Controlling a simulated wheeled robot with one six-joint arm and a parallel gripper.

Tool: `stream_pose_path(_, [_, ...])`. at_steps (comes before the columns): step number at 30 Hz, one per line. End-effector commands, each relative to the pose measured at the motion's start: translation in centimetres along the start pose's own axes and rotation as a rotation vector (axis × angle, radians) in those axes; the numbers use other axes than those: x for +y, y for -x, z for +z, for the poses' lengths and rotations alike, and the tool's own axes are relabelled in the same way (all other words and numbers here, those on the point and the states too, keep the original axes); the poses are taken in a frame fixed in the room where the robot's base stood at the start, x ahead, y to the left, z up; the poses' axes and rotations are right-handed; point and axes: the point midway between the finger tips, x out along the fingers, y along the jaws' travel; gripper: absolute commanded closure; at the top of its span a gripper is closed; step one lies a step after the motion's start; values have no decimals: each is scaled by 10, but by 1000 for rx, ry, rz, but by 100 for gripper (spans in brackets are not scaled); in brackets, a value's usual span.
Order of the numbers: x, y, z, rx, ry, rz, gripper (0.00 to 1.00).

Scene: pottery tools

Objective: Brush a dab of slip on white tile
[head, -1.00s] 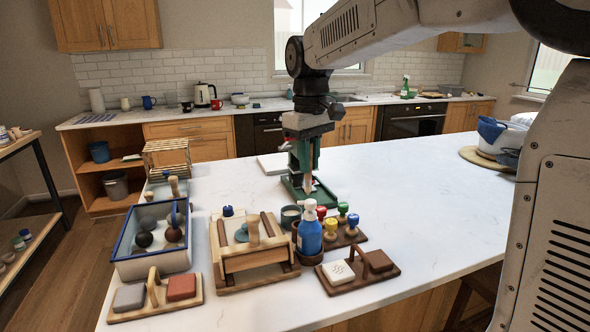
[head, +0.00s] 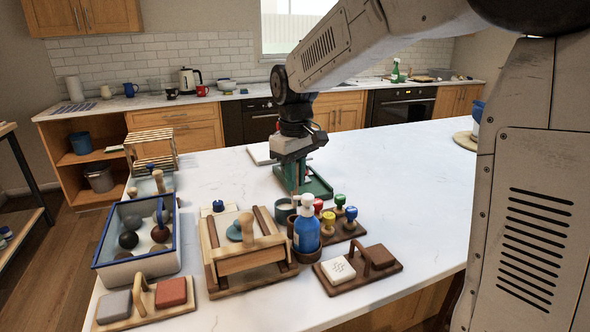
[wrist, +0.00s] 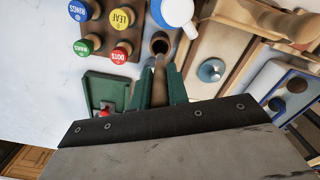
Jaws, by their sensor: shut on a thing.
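My gripper (head: 297,178) is shut on a brush (wrist: 160,72) with a pale wooden handle, held between its green fingers in the wrist view. The brush points down close to the slip cup (head: 284,209); I cannot tell whether its tip touches the slip. The white tile (head: 338,270), with a faint printed mark, lies on a dark wooden carrier with a handle at the front right. It is well nearer to the camera than my gripper and does not show in the wrist view.
A blue bottle (head: 306,231) with a white pump stands in front of the slip cup. Several coloured stamps (head: 340,211) stand to its right. A green tray (head: 318,186) lies behind. A wooden frame (head: 250,265) stands to the left.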

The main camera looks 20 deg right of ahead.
Motion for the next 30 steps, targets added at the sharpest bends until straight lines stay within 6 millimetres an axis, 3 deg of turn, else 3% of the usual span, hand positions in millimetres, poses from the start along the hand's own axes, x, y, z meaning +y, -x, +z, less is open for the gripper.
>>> stream_pose_path(21, [0,-56,0,-1,0,0,97])
stream_pose_path(30, [0,-67,-1,0,0,0,97])
